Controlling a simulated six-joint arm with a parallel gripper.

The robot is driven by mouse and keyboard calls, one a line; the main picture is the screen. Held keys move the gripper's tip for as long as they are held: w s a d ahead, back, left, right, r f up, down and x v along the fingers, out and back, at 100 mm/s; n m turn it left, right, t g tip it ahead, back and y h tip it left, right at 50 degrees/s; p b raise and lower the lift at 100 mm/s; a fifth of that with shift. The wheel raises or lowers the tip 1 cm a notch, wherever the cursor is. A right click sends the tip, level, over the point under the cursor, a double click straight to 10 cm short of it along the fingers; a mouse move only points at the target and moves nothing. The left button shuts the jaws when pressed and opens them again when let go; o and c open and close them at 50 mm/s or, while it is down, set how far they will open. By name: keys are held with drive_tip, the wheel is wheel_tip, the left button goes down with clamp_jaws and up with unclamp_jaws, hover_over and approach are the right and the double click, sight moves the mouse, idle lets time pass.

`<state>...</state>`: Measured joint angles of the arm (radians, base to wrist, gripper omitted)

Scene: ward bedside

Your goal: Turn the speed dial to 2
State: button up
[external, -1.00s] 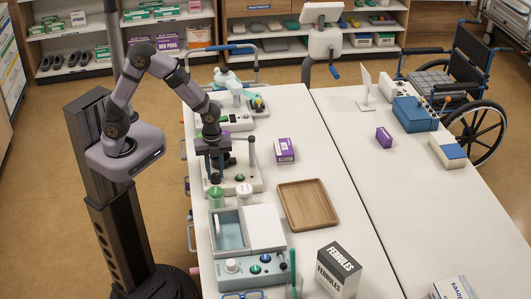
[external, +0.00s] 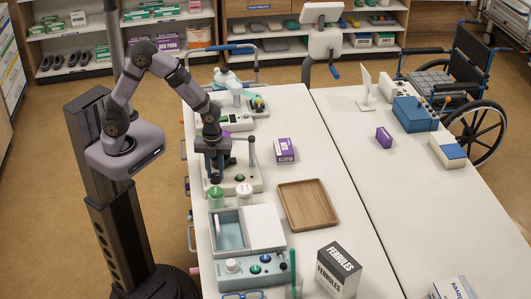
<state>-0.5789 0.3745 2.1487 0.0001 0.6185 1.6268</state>
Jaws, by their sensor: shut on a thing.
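My gripper (external: 215,171) points down over the left side of a white bench device (external: 250,178) with dark upright posts, near the table's left edge. It is shut on the speed dial, low on this device. The dial is hidden behind the fingers, so its pointer and scale cannot be read.
A wooden tray (external: 307,204) and a purple box (external: 284,150) lie to the right. The table's middle is mostly clear.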

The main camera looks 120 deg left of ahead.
sight(216, 174)
drive_tip(key=o, duration=1)
drive_tip(key=shift+o, duration=0.2)
drive_tip(key=shift+r+b, duration=0.75)
drive_tip(key=shift+r, duration=2.95)
